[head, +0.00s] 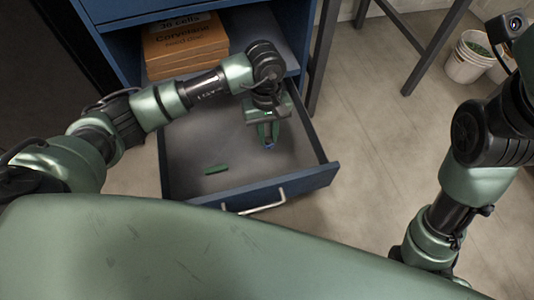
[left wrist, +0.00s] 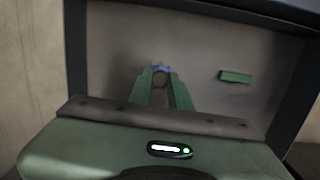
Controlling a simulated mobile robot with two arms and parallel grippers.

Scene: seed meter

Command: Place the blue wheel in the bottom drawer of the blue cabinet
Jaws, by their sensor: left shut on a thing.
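The bottom drawer (head: 230,195) of the blue cabinet (head: 118,20) is pulled open, with a grey inside and a silver handle. My left gripper (head: 269,142) points down inside the drawer's outline, toward its right side. It is shut on the blue wheel (head: 270,147), of which only a small blue bit shows at the fingertips. The wheel (left wrist: 161,68) also shows between the fingertips in the left wrist view. I cannot tell whether the wheel touches the drawer floor. My right arm is at the right of the head view, but its gripper is out of view.
A small green block (head: 216,169) lies on the drawer floor, left of the gripper; it also shows in the left wrist view (left wrist: 236,76). Orange-brown boxes (head: 186,46) stand on the shelf above. White buckets (head: 468,58) stand on the floor at the far right.

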